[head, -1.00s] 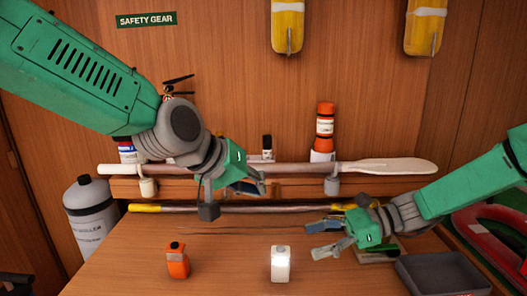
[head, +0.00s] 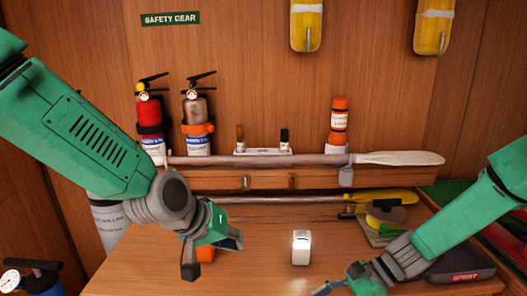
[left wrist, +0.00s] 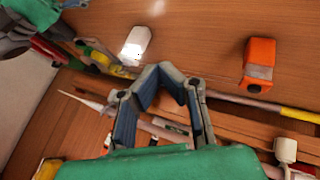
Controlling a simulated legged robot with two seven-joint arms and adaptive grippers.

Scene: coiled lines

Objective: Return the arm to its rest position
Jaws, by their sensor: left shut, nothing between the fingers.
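My left arm comes in from the left in the head view, bent at a grey joint. Its gripper (head: 236,240) points right above the wooden bench (head: 262,272), shut and empty. In the left wrist view the gripper fingers (left wrist: 160,72) meet at their tips with nothing between them. My right gripper (head: 330,289) is at the bottom edge of the head view, partly cut off, so its opening is unclear. A small white device (head: 301,248) stands on the bench right of the left gripper. An orange device (head: 206,254) is mostly hidden behind that gripper; it shows whole in the left wrist view (left wrist: 259,65).
A paddle (head: 270,160) lies along the back ledge. Two fire extinguishers (head: 196,118) and an orange flare-like canister (head: 339,125) stand behind it. A grey cylinder (head: 108,222) is behind my left arm. A dark tray marked SPENT (head: 459,267) is at right. The bench middle is mostly clear.

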